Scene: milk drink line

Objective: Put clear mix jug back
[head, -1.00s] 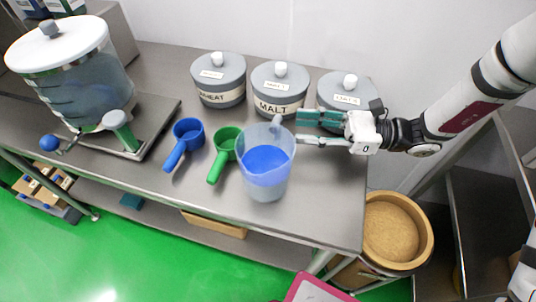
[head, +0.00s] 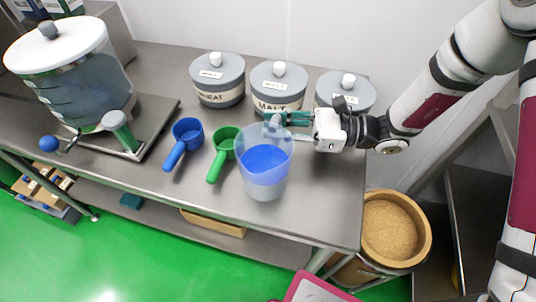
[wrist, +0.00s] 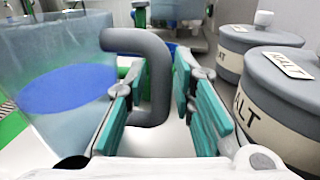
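The clear mix jug (head: 263,182) stands upright on the steel table near its front edge, with a blue surface visible inside. In the wrist view the jug (wrist: 60,75) fills the left side, and its grey handle (wrist: 158,75) rises between my finger pads. My gripper (head: 279,124) reaches in from the right behind the jug, at the handle. In the wrist view my gripper (wrist: 158,95) is open, with one teal-padded finger on each side of the handle. Whether a pad touches the handle is hard to tell.
Three grey lidded canisters stand behind: wheat (head: 218,80), malt (head: 277,88) and one more (head: 345,92). A green scoop (head: 222,152) and blue scoop (head: 184,142) lie left of the jug. A large clear dispenser (head: 80,85) stands far left. The table (head: 325,200) is bare right of the jug.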

